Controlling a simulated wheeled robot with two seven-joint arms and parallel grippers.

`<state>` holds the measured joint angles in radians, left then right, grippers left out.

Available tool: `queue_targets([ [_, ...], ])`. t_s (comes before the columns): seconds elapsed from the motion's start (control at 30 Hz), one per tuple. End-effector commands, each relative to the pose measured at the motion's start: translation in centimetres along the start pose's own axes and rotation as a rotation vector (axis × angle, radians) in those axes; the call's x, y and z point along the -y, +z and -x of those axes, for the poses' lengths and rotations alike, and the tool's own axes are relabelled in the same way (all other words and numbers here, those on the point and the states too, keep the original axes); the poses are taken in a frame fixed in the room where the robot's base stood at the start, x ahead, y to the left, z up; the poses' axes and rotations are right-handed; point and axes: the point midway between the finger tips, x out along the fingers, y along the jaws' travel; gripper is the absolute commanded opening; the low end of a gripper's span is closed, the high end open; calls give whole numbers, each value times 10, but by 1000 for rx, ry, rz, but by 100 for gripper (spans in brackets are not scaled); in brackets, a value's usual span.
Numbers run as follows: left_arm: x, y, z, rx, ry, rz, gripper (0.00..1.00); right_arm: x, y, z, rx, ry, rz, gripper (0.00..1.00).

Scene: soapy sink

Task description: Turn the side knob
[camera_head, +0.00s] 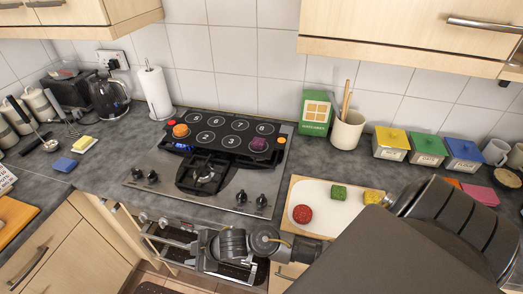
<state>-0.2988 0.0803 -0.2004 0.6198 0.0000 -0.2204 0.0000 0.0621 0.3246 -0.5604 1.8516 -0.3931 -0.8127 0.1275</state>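A black panel (215,139) with numbered round pads lies over the back of the hob. An orange knob (180,131) stands at its left end and a purple knob (259,144) at its right end. The hob has black knobs on the left (152,177) and right (261,201). I cannot tell which knob is the side knob. My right arm reaches in from the right, and its gripper (203,249) is low in front of the oven, apart from the panel. Its fingers blend into the dark oven front, so their opening is unclear. My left gripper is not in view.
A white tray (330,194) with red, green and yellow pieces is right of the hob. A kettle (109,96) and paper towel roll (154,93) stand at the back left. A utensil pot (347,130) and canisters (427,150) line the back right. Cupboards overhang above.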

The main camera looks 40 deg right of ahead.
Motion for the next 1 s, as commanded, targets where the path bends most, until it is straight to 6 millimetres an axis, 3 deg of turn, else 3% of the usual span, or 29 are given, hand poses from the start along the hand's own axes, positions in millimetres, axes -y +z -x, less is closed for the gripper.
queue_targets([
  [0.03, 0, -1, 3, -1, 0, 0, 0, -9, -30, 4, -55, -20, 106, 33],
  [0.1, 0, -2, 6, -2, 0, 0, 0, -10, -64, 10, -124, -72, 265, 33],
  [0.2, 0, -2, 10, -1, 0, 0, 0, -12, -96, 27, -184, -168, 520, 33],
  [0.27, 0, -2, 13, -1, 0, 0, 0, -16, -100, 40, -186, -234, 666, 33],
  [0.37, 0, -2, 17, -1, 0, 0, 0, -33, -88, 65, -130, -347, 876, 33],
  [0.5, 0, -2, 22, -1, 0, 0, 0, -81, -49, 114, 46, -494, 1073, 33],
  [0.7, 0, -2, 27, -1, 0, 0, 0, -154, 5, 196, 334, -638, 1145, 33],
  [0.83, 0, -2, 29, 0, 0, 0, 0, -181, 25, 237, 458, -686, 1128, 33],
  [1.0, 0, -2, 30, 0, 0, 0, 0, -195, 36, 261, 526, -712, 1106, 33],
])
